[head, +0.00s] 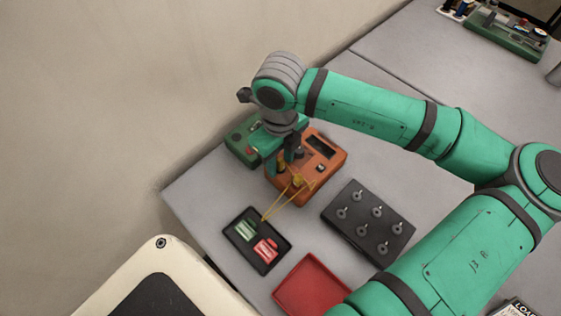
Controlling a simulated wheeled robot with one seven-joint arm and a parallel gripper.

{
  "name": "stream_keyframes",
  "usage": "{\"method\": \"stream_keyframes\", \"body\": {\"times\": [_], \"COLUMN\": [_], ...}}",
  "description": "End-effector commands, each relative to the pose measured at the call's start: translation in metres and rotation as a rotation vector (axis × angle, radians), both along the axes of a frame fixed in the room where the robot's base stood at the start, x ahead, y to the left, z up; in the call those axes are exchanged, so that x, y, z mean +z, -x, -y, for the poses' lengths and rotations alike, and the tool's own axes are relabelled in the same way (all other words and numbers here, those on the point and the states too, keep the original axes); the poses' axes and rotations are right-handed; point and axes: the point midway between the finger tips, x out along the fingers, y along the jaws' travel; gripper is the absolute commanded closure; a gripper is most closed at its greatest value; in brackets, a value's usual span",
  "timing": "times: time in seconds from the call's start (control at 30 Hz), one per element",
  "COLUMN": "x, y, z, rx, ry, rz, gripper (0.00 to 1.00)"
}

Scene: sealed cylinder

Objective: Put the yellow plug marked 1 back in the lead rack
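My gripper (287,165) points down over the orange instrument box (325,150), partly hidden by my wrist. I cannot tell whether its fingers are open or shut, or whether they touch a plug. Just below them, yellow plugs (297,180) sit at the front face of the orange box. Yellow leads (283,201) run from there down to the edge of a small black tray (277,258). No number marking is legible, so I cannot tell which plug is 1. I cannot pick out the lead rack for certain.
The black tray holds a green piece (245,231) and a red piece (265,250). A dark block (350,200) with several metal pegs stands to the right. A red tray (311,283) is in front. A green box (240,145) stands behind left, close to my wrist.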

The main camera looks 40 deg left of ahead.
Motion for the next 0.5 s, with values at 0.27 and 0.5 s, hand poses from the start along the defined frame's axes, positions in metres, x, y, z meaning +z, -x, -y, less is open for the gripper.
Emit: {"method": "stream_keyframes", "body": {"times": [0.27, 0.5], "x": [0.0, 0.0], "y": [-0.0001, -0.0001], "z": [-0.0002, -0.0001], "rx": [0.0, 0.0], "ry": [-0.001, 0.0], "rz": [0.0, 0.0], "gripper": [0.65, 1.0]}}
